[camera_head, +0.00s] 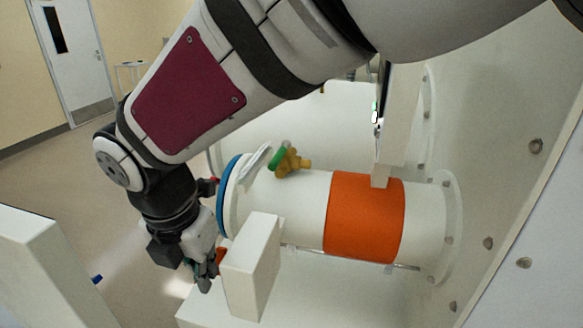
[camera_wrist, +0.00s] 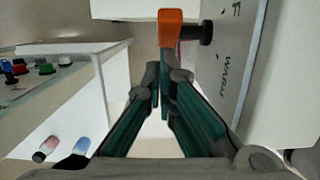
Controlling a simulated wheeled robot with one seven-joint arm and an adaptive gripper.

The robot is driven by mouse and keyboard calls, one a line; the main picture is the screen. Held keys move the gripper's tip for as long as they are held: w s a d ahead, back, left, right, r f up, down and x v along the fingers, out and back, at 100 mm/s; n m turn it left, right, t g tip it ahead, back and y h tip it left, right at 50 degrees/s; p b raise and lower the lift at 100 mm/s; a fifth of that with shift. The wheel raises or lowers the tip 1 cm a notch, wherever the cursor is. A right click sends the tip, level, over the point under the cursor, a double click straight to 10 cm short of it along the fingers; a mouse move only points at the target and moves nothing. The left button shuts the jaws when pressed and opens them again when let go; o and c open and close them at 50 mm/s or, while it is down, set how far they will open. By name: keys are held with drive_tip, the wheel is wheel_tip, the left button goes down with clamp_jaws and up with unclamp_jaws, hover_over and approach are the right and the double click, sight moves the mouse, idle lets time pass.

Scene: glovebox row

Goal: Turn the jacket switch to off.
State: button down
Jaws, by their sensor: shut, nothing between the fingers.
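The jacket switch shows in the wrist view as an orange handle (camera_wrist: 172,30) on a black shaft, standing out from a white panel (camera_wrist: 228,75). The panel carries the letters "F" and "WARM"; the rest of the lettering is out of view. My gripper (camera_wrist: 163,75) is shut and empty, its fingertips just below the orange handle in the picture. I cannot tell whether they touch it. In the head view my gripper (camera_head: 212,272) is low beside a white box (camera_head: 252,262), with a small orange bit (camera_head: 221,255) showing near its fingers.
A white cylinder (camera_head: 300,200) with an orange band (camera_head: 365,218) and a blue rim (camera_head: 226,195) lies behind the box. A yellow valve (camera_head: 290,162) with a green part sits on top. The wrist view shows a panel with coloured knobs (camera_wrist: 40,72) at left and a blue-topped item (camera_wrist: 81,146).

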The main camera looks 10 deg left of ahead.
drive_tip(key=shift+f, duration=0.1)
drive_tip(key=shift+w+f+t+b, duration=0.1)
drive_tip(key=shift+f+t+b, duration=0.05)
drive_tip(key=shift+t+b, duration=0.2)
drive_tip(key=shift+w+f+t, duration=0.1)
drive_tip(key=shift+t, duration=0.15)
drive_tip(key=shift+f+t+b, duration=0.5)
drive_tip(key=shift+t+b, duration=0.3)
drive_tip(key=shift+t, duration=0.1)
drive_tip(key=shift+f, duration=0.25)
